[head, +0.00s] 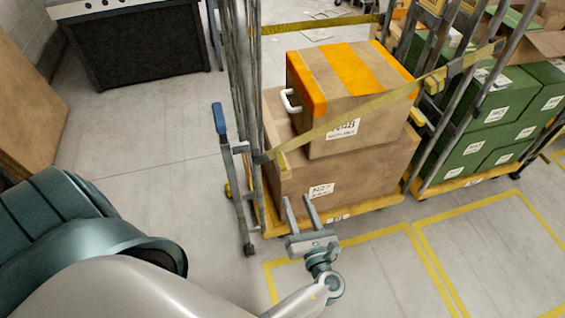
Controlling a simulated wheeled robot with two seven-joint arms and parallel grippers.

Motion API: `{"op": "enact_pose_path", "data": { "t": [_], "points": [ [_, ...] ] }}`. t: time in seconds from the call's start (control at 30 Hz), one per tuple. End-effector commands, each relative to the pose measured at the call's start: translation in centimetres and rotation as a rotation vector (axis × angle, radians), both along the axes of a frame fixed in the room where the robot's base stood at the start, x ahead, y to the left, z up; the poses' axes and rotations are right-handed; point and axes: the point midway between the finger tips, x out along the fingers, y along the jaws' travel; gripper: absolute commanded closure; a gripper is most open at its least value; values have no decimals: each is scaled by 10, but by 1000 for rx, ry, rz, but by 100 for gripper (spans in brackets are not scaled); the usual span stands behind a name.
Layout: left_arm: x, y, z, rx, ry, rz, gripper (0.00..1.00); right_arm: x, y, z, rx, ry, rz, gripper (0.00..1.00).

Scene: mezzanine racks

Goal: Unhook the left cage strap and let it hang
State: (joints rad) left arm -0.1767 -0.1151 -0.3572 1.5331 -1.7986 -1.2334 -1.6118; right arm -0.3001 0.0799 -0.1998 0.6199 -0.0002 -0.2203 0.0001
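A roll cage with grey metal uprights (251,110) stands in the middle of the head view. A yellow strap (345,118) runs slanting across its open front, from low on the left upright to high on the right upright. Its lower left end (278,155) meets the left upright. A second yellow strap (320,27) crosses at the back. My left gripper (299,207) is open and empty, with its two fingers pointing up in front of the lower box, below the strap's left end and apart from it in the picture. My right gripper is not in view.
The cage holds a large cardboard box (355,178) under a smaller orange-striped box (365,85) with a white handle. Another cage with green crates (489,120) stands at right. A dark cabinet (137,45) is at the back left. Clear floor (140,150) lies left.

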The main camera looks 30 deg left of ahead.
Motion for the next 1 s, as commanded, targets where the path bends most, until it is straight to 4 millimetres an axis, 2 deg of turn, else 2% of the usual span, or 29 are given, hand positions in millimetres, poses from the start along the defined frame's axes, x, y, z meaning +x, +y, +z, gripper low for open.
{"op": "enact_pose_path", "data": {
  "t": [0.8, 1.0],
  "points": [
    [87, 102, -1, 1, -2, 0, 61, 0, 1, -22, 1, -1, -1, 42],
    [101, 118, -1, 1, 0, -1, 61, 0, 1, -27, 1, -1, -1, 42]
  ]
}}
